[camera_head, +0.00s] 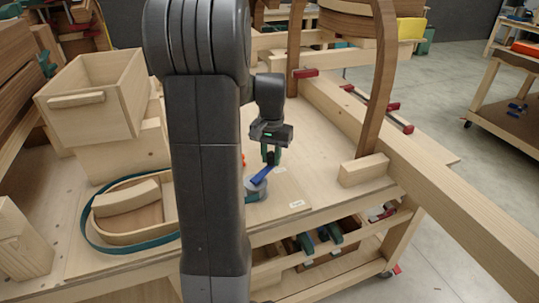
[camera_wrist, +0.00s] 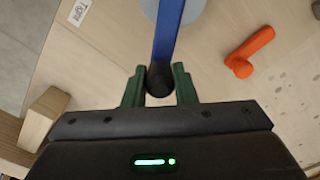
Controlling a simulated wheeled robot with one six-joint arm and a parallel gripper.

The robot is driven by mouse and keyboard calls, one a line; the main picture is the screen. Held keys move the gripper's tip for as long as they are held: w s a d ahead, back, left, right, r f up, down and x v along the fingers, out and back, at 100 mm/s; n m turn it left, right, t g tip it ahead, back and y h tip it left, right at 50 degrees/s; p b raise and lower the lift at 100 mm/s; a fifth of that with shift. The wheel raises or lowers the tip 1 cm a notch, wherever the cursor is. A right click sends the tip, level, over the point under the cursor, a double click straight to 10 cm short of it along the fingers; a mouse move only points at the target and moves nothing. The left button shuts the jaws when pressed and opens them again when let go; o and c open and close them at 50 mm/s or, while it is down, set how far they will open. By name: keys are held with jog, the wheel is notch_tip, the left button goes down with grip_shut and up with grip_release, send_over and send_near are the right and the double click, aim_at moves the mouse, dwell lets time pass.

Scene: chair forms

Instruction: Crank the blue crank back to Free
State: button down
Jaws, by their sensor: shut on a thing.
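The blue crank (camera_head: 261,175) is a flat blue arm on a round grey hub (camera_head: 257,188) fixed to a light wooden board. Its dark knob (camera_head: 270,158) is at the far end of the arm in the head view. In the wrist view the blue arm (camera_wrist: 168,32) runs up from the black knob (camera_wrist: 159,79) to the pale hub. My gripper (camera_wrist: 159,86) has green fingers on either side of the knob and is shut on it. The gripper also shows above the knob in the head view (camera_head: 271,153). A label reading "Tight" (camera_wrist: 79,12) is on the board; another small label (camera_head: 297,204) is too small to read.
An orange handle (camera_wrist: 248,50) lies right of the crank in the wrist view. A wooden block with a curved upright (camera_head: 363,170) stands to the right. A clamped curved form (camera_head: 128,212) and wooden boxes (camera_head: 95,98) are at the left.

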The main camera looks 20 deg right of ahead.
dwell(0.3)
jog(key=c, duration=1.2)
grip_release()
notch_tip(320, 180, up, 14)
jog(key=shift+f, duration=0.1)
notch_tip(320, 180, down, 14)
jog(key=shift+r, duration=0.1)
